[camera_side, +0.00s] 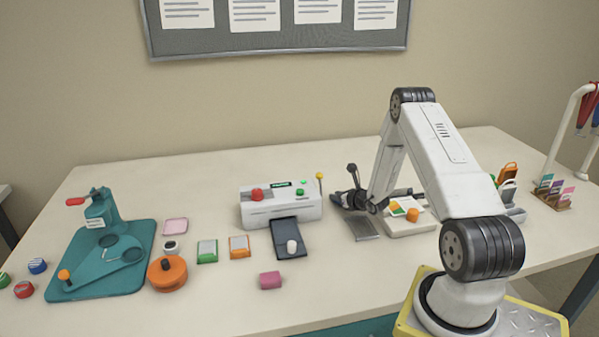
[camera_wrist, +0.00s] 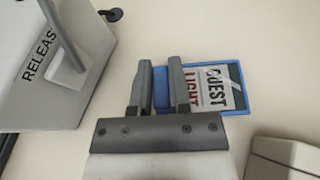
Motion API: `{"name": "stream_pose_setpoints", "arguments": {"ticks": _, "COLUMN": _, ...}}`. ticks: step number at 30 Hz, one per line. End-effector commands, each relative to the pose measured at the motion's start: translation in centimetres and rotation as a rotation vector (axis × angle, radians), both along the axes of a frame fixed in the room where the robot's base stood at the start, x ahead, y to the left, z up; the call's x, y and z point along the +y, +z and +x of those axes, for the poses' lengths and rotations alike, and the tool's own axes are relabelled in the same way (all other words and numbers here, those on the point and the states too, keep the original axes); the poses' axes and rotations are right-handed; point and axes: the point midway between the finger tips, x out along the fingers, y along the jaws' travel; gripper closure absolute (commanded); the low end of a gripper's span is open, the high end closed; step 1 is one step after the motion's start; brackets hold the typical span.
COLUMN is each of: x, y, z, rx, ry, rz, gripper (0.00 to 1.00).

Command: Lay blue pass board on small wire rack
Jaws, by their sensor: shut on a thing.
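The blue pass board (camera_wrist: 246,88) shows in the wrist view, with a pale card on it reading "GUEST" and "LIGHT". My gripper (camera_wrist: 159,64) is shut on the left end of the board, and the board sticks out to the right of the fingers. In the side view my gripper (camera_side: 350,198) is low over the table, just right of the white laminator (camera_side: 280,204). The board is not clear there. I cannot make out a small wire rack for certain in either view.
A grey body marked "RELEAS" (camera_wrist: 55,70) with a lever stands left of my gripper in the wrist view. A pale block (camera_wrist: 285,158) is at lower right. In the side view, a pale base (camera_side: 408,229) and a card stand (camera_side: 553,194) are to the right.

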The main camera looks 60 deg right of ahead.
Motion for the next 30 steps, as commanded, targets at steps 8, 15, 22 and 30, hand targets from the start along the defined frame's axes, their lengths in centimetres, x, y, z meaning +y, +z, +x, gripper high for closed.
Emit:
{"name": "stream_pose_setpoints", "arguments": {"ticks": 8, "x": 0.0, "y": 2.5, "z": 0.0, "rx": -0.001, "ry": 0.000, "rz": -0.003, "gripper": 1.00}}
{"name": "stream_pose_setpoints", "arguments": {"ticks": 15, "x": 1.3, "y": 5.2, "z": -1.8, "rx": 0.000, "ry": -0.001, "rz": -0.002, "gripper": 1.00}}
{"name": "stream_pose_setpoints", "arguments": {"ticks": 22, "x": 2.8, "y": 8.2, "z": -3.8, "rx": 0.000, "ry": -0.001, "rz": -0.002, "gripper": 1.00}}
{"name": "stream_pose_setpoints", "arguments": {"ticks": 30, "x": 5.4, "y": 10.2, "z": -7.2, "rx": 0.000, "ry": -0.002, "rz": 0.000, "gripper": 1.00}}
